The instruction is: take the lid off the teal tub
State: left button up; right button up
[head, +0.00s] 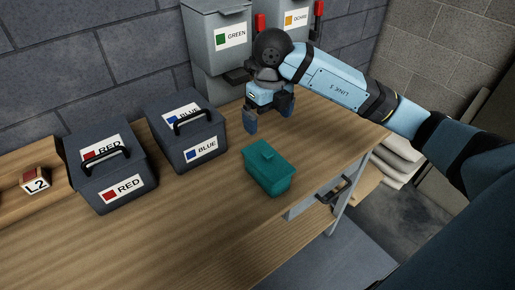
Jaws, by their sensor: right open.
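The teal tub (269,181) stands upright on the wooden table near its front right edge. My left gripper is not in view.
A red-labelled box (113,188) and a blue-labelled box (187,137), both with black handles, stand left of the tub. A small L2 block (36,181) lies at far left. Grey bins (219,40) hang on the wall. The front of the table (190,235) is clear.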

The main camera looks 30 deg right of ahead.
aim_at(268, 153)
jog(key=f, duration=0.7)
jog(key=shift+s+d+f, duration=0.15)
jog(key=shift+d+f, duration=0.05)
jog(key=shift+d, duration=0.1)
jog(key=shift+a+f+p, duration=0.15)
jog(key=shift+f+p, duration=0.2)
jog(key=shift+f, duration=1.15)
jog(key=shift+a+f+p, duration=0.1)
jog(key=shift+f+p, duration=0.25)
jog(key=shift+f, duration=1.1)
jog(key=c, duration=0.8)
